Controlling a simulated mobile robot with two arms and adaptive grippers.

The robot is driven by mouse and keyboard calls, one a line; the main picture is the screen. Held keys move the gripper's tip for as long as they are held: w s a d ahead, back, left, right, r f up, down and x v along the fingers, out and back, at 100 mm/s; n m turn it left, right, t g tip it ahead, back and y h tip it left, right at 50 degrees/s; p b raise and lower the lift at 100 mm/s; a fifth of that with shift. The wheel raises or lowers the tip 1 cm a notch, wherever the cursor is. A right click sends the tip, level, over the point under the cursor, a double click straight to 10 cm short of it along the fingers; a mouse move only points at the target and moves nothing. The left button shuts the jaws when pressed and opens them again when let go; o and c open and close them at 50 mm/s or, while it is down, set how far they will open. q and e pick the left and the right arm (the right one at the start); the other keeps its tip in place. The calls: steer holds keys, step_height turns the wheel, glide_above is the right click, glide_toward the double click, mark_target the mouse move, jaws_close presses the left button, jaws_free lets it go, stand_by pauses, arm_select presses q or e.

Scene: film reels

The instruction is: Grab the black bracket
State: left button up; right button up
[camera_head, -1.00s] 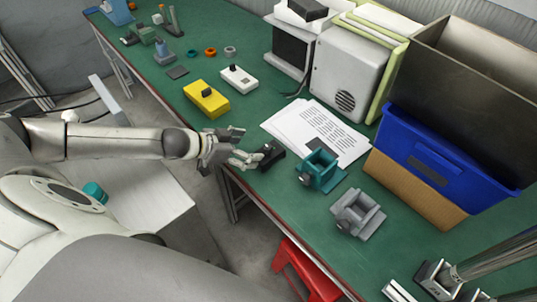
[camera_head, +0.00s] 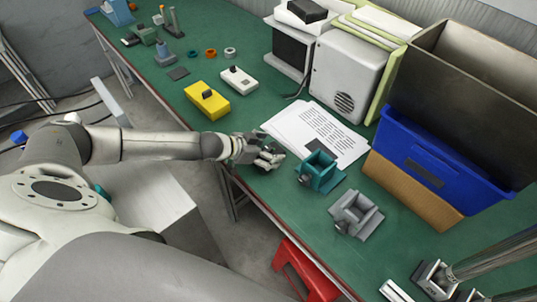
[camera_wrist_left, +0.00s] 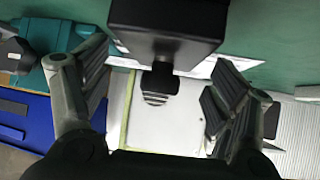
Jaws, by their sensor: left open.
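My left gripper (camera_head: 268,158) is at the near edge of the green table, over the place of the black bracket, and hides most or all of it in the head view. In the left wrist view, the black bracket (camera_wrist_left: 165,35) shows as a dark block with a small stub at the top centre. The two fingers of my left gripper (camera_wrist_left: 158,95) are spread on either side, open, with clear gaps to the block. I cannot tell its exact depth between them. My right gripper is not in view.
A teal bracket (camera_head: 319,171) stands just right of the gripper, with a grey bracket (camera_head: 356,213) beyond it. Paper sheets (camera_head: 335,145) lie behind. A blue bin (camera_head: 440,155) stands at the right. A yellow box (camera_head: 206,102) sits to the left.

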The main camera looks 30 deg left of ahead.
arm_select(q)
steer(key=shift+c, duration=0.4)
steer(key=c, duration=1.3)
steer(key=shift+r, duration=0.1)
